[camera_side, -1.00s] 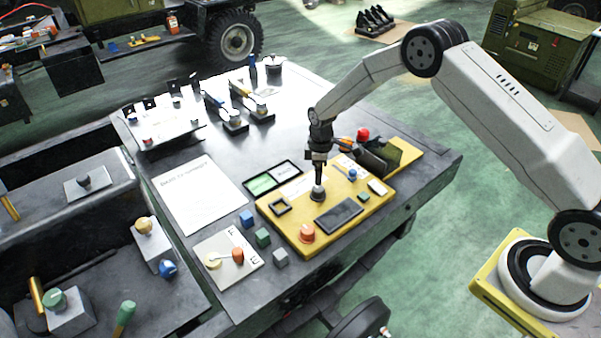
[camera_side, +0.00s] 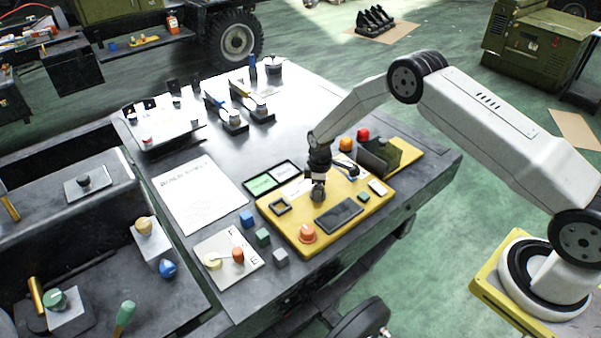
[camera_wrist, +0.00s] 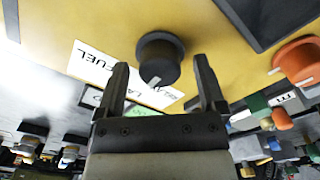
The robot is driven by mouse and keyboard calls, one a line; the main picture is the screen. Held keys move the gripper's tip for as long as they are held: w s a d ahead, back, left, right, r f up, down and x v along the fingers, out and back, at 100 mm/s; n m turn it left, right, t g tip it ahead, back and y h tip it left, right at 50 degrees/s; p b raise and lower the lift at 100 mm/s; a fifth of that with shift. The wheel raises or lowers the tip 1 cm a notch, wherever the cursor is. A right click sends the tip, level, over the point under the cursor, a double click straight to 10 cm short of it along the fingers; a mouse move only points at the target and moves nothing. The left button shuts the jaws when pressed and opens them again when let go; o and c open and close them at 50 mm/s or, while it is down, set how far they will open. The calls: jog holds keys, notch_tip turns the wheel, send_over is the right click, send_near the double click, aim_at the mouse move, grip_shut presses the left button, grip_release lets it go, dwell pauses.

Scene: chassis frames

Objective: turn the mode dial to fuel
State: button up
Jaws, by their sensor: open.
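The mode dial (camera_wrist: 160,52) is a round black knob on the yellow panel (camera_wrist: 215,40) in the wrist view. Its pale pointer mark faces down in that view, toward a white label (camera_wrist: 160,95) partly hidden by a finger. A white label reading FUEL (camera_wrist: 95,62) lies to the dial's left. My gripper (camera_wrist: 161,66) is open, one finger on each side of the dial, with visible gaps and nothing held. In the side view my gripper (camera_side: 318,190) is low over the panel (camera_side: 290,232) and largely hides the dial.
An orange knob (camera_side: 307,233) is at the panel's near corner, beside a dark rectangular screen (camera_side: 339,215). Red (camera_side: 363,134) and orange (camera_side: 346,145) knobs stand at the back. Small blue (camera_side: 247,218), green (camera_side: 263,237) and grey (camera_side: 280,257) blocks lie left of the panel.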

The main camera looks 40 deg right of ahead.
jog(key=shift+f, duration=0.45)
grip_shut()
jog(key=shift+m, duration=0.3)
jog(key=m, duration=0.8)
jog(key=shift+m, duration=0.3)
dwell(0.3)
